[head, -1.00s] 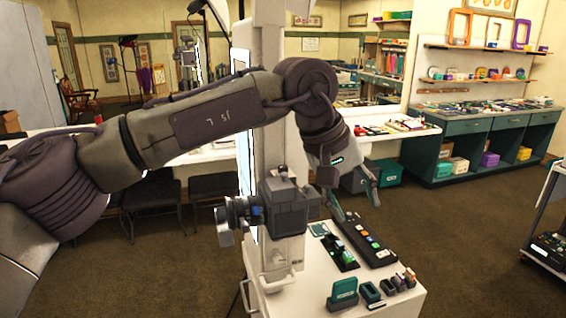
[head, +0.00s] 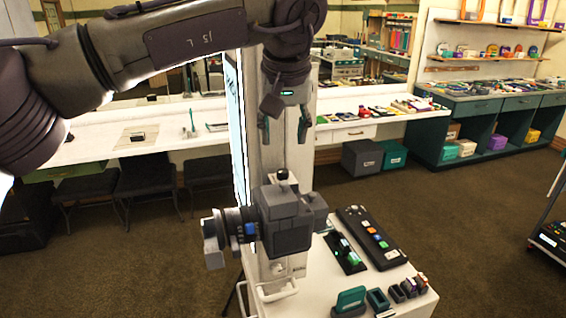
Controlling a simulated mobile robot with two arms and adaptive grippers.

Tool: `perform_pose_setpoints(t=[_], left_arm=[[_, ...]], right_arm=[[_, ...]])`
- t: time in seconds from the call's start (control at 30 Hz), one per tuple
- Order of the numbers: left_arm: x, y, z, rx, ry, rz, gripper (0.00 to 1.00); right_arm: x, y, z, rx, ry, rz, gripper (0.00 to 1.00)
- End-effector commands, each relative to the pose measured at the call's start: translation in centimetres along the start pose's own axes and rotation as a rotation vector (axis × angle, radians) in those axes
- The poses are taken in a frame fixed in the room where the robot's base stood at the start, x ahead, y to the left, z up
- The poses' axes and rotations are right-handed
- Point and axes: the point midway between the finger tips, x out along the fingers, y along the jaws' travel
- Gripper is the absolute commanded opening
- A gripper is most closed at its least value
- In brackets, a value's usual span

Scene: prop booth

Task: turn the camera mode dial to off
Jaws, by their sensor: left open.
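The dark grey camera (head: 287,222) is mounted at the front of a white column, above a white cart, with its lens (head: 226,232) pointing left. A small dark knob (head: 282,174) stands on top of the camera; it may be the mode dial, but its markings are too small to read. My left gripper (head: 284,133) points down above the camera, its two green-tipped fingers apart and empty. A gap shows between the fingertips and the knob. My right gripper is not in view.
The white cart top (head: 330,292) holds a black panel with coloured buttons (head: 372,240), a green stand (head: 350,300) and several small holders. A long white counter (head: 180,135) with chairs runs behind. Open carpet (head: 470,220) lies to the right.

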Motion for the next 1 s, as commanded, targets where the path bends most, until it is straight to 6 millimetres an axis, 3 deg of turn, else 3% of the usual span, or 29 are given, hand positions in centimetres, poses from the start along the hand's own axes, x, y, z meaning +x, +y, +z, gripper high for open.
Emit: perform_pose_setpoints(t=[0.1,0.23,0.5,0.67,0.93,1.0], left_arm=[[2.6,-0.1,0.0,0.001,-0.004,-0.002,0.51],[5.3,0.0,0.0,0.001,-0.004,-0.001,0.51],[9.5,0.0,0.0,-0.001,-0.003,0.000,0.51],[10.4,0.0,0.0,-0.001,-0.001,0.001,0.51],[10.6,0.0,0.0,-0.001,0.000,0.001,0.51],[10.6,0.0,0.0,-0.001,0.000,0.001,0.39]], right_arm=[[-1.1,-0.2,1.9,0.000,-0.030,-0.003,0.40],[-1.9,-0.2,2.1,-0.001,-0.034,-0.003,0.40],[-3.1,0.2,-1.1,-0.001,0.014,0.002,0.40],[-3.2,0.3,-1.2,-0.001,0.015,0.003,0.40],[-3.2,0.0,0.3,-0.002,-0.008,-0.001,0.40],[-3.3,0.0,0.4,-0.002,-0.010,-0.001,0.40]])
